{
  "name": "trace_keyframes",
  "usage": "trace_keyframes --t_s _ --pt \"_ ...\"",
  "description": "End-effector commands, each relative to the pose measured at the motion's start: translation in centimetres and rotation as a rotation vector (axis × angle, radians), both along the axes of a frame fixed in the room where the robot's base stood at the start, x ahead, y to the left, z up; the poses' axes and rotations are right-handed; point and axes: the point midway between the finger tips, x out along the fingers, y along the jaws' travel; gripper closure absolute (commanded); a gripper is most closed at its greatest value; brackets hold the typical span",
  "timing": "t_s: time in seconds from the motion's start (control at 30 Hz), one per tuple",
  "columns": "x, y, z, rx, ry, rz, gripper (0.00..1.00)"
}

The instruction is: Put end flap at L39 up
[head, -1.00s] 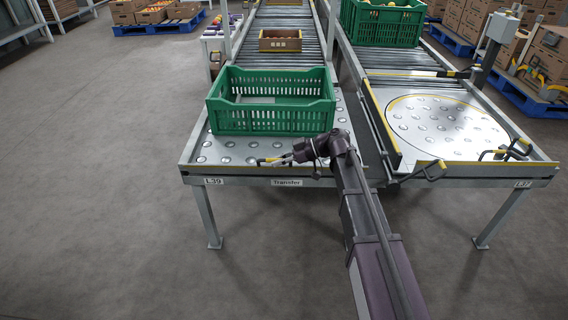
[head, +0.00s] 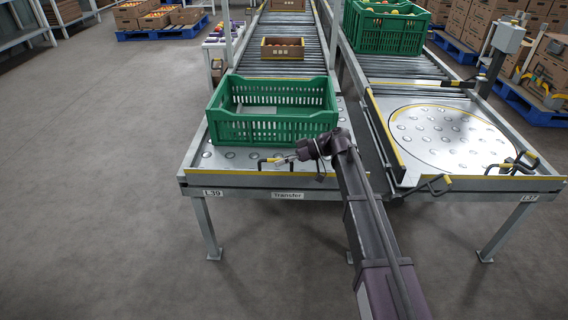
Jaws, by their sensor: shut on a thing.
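The L39 label (head: 213,193) marks the front left corner of the left conveyor end. The end flap (head: 225,171) there runs along the front edge and shows a yellow top line, with a narrow grey face below. A dark handle with a yellow grip (head: 266,162) stands at its middle. My gripper (head: 284,159) is at this handle, shut on it as far as the small view shows. My wrist hides part of the flap right of the handle. A green crate (head: 272,130) stands on the ball plate just behind.
The right lane ends in a round turntable (head: 440,125) with its own yellow-edged flap and handles at L37 (head: 529,198). A small brown box (head: 283,48) and a full green crate (head: 388,35) stand farther back. Floor at left is clear.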

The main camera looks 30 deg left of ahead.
Motion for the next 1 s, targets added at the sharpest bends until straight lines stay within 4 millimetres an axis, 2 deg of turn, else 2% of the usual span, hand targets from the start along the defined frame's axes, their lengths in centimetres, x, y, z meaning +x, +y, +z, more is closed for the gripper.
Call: trace_keyframes --t_s 0.57,0.6,0.67,0.7,1.0 --pt "-0.3 1.6 0.2 0.009 0.000 0.010 1.00" --pt "-0.3 1.6 0.2 0.008 0.001 0.011 0.71" --pt "-0.4 1.6 0.2 0.008 0.000 0.011 0.53" --pt "-0.4 1.6 0.2 0.007 0.000 0.012 0.49" --pt "-0.5 1.5 0.1 0.005 0.000 0.015 0.49"
